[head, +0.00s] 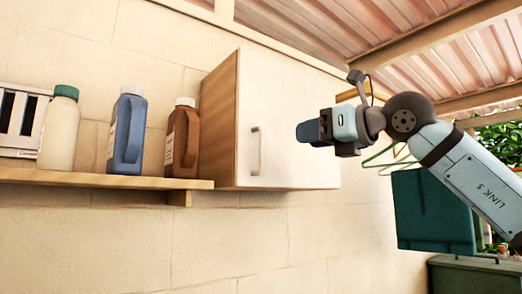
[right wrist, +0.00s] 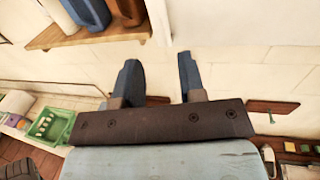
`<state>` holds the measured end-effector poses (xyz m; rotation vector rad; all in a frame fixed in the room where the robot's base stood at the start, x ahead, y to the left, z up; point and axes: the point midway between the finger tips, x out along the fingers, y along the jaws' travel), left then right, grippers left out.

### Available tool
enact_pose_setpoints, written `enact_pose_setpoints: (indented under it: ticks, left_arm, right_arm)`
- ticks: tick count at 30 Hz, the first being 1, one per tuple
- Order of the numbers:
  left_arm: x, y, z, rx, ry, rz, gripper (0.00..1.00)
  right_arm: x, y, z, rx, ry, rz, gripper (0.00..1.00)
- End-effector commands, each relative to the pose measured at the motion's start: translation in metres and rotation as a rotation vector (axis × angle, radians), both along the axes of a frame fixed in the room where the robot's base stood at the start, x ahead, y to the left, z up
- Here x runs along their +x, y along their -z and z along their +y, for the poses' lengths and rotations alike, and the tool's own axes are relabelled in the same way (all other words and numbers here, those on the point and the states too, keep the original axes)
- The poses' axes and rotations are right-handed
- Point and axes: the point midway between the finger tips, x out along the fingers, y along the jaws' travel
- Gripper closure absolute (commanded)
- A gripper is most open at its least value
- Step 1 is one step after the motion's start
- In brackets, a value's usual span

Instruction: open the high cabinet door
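The high cabinet (head: 218,125) hangs on the wall in the head view, with a brown wooden side and a white door (head: 300,125). The door looks shut. Its pale upright bar handle (head: 255,150) is near the door's left edge. My right gripper (head: 300,132) is to the right of the handle, in front of the door's right part, apart from the handle. In the right wrist view its two dark fingers (right wrist: 157,65) are spread with nothing between them. The handle cannot be made out there. My left gripper is in neither view.
A wooden shelf (head: 100,180) left of the cabinet holds a white bottle (head: 60,130), a blue jug (head: 127,130), a brown jug (head: 183,140) and a white box. A teal dustpan-like panel (head: 430,215) hangs at right. In the right wrist view, a green basket (right wrist: 48,127) is at lower left.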

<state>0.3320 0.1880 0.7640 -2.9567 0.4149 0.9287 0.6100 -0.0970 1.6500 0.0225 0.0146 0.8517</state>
Motion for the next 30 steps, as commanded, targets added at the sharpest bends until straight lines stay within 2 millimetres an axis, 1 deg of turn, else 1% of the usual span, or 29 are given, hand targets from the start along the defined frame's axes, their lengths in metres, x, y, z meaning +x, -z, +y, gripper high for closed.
enact_pose_setpoints:
  ticks: [2, 5, 8, 15, 21, 24, 30]
  left_arm:
    - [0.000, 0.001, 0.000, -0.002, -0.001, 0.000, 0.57]
    - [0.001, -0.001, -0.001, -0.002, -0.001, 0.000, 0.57]
    - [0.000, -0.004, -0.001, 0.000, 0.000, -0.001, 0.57]
    - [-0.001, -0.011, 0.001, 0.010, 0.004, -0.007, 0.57]
    - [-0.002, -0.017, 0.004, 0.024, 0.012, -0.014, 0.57]
    - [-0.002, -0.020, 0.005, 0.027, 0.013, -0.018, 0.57]
    - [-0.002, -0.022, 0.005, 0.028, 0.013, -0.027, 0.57]
  right_arm:
    - [-0.001, -0.007, -0.002, -0.012, 0.023, -0.017, 0.63]
    - [0.003, -0.010, 0.002, -0.015, 0.031, -0.020, 0.63]
    - [0.012, -0.011, 0.013, -0.013, 0.028, -0.020, 0.63]
    - [0.047, -0.013, 0.051, -0.012, 0.028, -0.020, 0.63]
    - [0.073, -0.012, 0.078, -0.012, 0.028, -0.020, 0.63]
    - [0.081, -0.011, 0.088, -0.012, 0.028, -0.020, 0.63]
    - [0.090, -0.010, 0.097, -0.011, 0.028, -0.022, 0.63]
